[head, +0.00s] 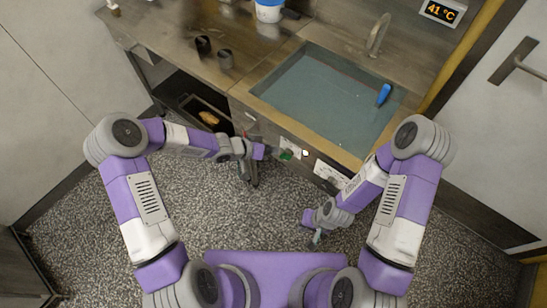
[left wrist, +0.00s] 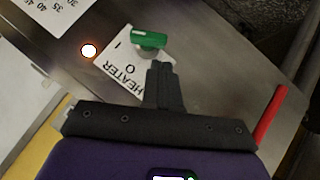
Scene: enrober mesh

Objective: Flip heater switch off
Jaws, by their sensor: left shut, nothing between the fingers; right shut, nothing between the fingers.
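The green heater switch (head: 286,155) is on the front panel under the sink. It shows closer in the left wrist view (left wrist: 150,40), over a white HEATER label (left wrist: 122,68) marked I and O. A round indicator light (left wrist: 88,50) beside it glows bright; it also shows in the head view (head: 305,153). My left gripper (head: 268,152) is shut and empty beside the switch. Its closed fingertips (left wrist: 160,68) are just below the green switch in the left wrist view; I cannot tell whether they touch. My right gripper (head: 317,238) is shut and empty, low over the floor.
The sink basin (head: 268,98) holds bluish water and a blue object (head: 384,94). Two dark cups (head: 203,45) stand on the counter. A red bar (left wrist: 270,115) is right of my left fingers. The speckled floor is clear.

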